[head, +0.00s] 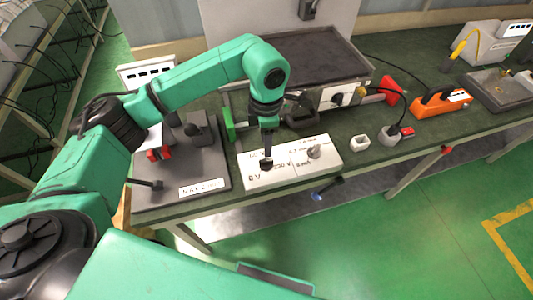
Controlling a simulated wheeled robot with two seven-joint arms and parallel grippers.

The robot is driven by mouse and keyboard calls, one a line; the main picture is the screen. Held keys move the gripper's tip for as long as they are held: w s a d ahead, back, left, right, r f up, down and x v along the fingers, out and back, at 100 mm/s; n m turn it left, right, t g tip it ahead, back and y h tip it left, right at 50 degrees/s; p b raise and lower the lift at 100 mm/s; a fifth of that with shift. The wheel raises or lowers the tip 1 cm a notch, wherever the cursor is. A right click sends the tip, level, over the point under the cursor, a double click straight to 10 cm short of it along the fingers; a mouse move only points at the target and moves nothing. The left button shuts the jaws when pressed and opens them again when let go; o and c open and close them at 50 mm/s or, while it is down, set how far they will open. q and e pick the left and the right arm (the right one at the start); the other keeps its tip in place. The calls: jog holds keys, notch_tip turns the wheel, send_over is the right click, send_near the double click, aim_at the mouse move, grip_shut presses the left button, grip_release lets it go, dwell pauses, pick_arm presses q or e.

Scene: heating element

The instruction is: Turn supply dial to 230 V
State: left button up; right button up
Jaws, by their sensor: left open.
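A white supply panel (298,174) lies at the front edge of the green bench, with printed labels. "0 V" shows at its lower left and part of "230 V" to the right of the gripper. My left gripper (266,164) points down over the left part of this panel and is open. The supply dial is hidden at or under the fingers, so its setting and any contact cannot be told. A grey knob (314,151) stands on the right part of the panel, clear of the gripper. My right gripper is not in view.
A grey fixture plate (215,165) with a dark lever lies left of the panel. A dark tray (310,55) is behind. A small white cup (360,143), a grey round holder (391,136) and an orange device (440,103) stand to the right.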

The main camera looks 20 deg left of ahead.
aim_at(267, 160)
pick_arm(q)
notch_tip(267, 160, down, 8)
jog(key=shift+r+p, duration=0.1)
jog(key=shift+p, duration=0.6)
grip_shut()
jog(key=shift+w+f+m+b, duration=0.1)
jog(key=shift+f+m+b, duration=0.2)
jog(key=shift+m+b, duration=0.6)
jog(key=shift+r, duration=0.35)
grip_release()
notch_tip(267, 160, up, 14)
jog(key=b, duration=0.3)
jog(key=shift+r, duration=0.25)
